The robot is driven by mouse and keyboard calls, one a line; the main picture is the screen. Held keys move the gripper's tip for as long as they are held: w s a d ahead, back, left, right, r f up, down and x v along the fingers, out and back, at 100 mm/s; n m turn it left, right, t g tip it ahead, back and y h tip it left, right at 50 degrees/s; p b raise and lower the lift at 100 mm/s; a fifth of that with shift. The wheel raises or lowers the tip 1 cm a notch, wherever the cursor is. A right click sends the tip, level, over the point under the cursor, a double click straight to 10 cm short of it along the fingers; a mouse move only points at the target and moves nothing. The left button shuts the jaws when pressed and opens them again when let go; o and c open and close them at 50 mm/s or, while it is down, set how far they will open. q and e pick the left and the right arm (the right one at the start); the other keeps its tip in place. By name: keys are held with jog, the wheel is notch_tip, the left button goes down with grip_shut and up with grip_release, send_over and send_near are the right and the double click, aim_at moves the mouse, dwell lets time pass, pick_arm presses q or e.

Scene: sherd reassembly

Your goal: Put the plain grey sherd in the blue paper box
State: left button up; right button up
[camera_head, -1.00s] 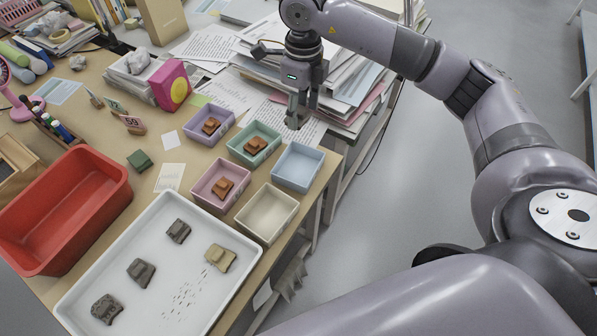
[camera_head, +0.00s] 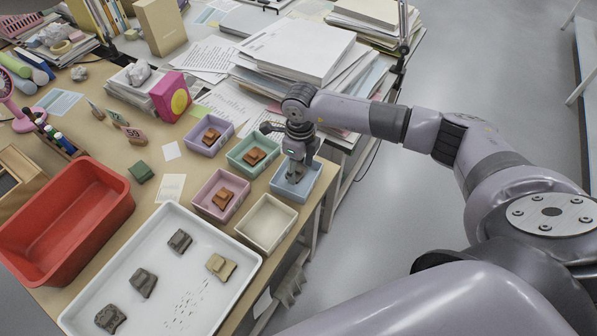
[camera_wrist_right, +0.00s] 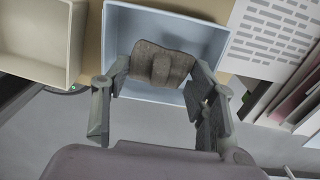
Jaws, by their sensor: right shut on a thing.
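My right gripper (camera_head: 293,177) is down at the light blue box (camera_head: 313,180) at the table's right edge. In the right wrist view the gripper (camera_wrist_right: 160,80) is shut on a plain grey-brown sherd (camera_wrist_right: 160,63) with a raised ridge. The sherd is over the opening of the blue box (camera_wrist_right: 170,20), within its walls in that view. I cannot tell whether it touches the floor. In the head view the gripper hides the sherd. My left gripper is not in view.
A white tray (camera_head: 215,312) holds several grey sherds and a tan sherd (camera_head: 221,267). The cream box (camera_head: 266,222) is empty. The lilac (camera_head: 209,134), green (camera_head: 253,152) and pink (camera_head: 220,195) boxes hold orange-brown sherds. Paper stacks (camera_head: 300,50) stand behind the blue box.

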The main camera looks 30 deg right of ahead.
aim_at(299, 169)
notch_tip(299, 169, down, 3)
jog(key=shift+r, duration=0.15)
jog(key=shift+f, duration=0.2)
jog(key=shift+f, duration=0.1)
jog(key=o, duration=1)
jog(key=shift+r, duration=0.55)
notch_tip(299, 169, up, 11)
jog(key=shift+s+r+b, duration=0.1)
jog(key=shift+s+b, duration=0.05)
jog(key=shift+b, duration=0.8)
